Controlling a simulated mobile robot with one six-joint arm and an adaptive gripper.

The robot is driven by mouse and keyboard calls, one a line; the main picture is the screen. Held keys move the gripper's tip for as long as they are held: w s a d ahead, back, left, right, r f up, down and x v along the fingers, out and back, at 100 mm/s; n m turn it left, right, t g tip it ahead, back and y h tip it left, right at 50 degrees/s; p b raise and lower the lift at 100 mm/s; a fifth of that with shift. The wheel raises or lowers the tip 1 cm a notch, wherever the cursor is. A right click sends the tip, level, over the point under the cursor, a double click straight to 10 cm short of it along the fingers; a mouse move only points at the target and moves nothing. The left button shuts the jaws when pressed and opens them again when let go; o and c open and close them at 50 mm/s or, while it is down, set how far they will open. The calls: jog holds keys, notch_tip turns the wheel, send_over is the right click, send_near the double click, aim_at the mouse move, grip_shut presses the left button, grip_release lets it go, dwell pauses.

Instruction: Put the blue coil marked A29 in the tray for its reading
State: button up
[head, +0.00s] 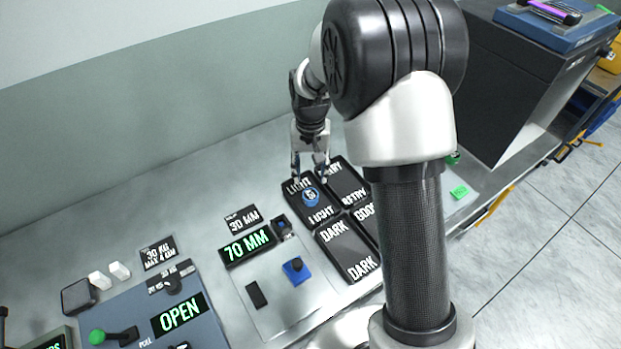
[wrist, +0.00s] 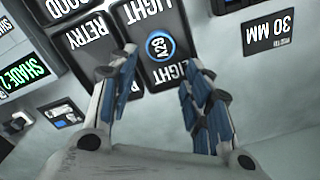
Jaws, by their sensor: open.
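The blue coil (head: 310,196), a small ring with a white face, lies in the black tray marked LIGHT (head: 322,215). In the wrist view the coil (wrist: 160,46) reads A29 and sits between the two LIGHT labels of that tray (wrist: 150,12). My gripper (head: 310,176) is open just above the tray. In the wrist view its fingers (wrist: 160,85) are spread on either side of the tray's near end, with the coil ahead between them. Nothing is held. A green display reading SHADE 2 (wrist: 26,80) is partly in the wrist view.
The DARK tray (head: 348,248) is nearer the front. Trays marked RETRY (head: 353,194) and GOOD (head: 365,211) adjoin on the right, partly behind my arm.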

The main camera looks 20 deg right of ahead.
jog(key=s+r+n+t, duration=0.1)
jog(key=s+r, duration=0.5)
jog(key=r, duration=0.3)
jog(key=s+r+n+t, duration=0.1)
jog(key=s+r, duration=0.6)
jog(key=r, duration=0.3)
jog(key=s+r+n+t, duration=0.1)
jog(key=s+t, duration=0.1)
jog(key=s, duration=1.3)
jog(key=shift+r+t, duration=0.3)
jog(key=shift+r, duration=0.05)
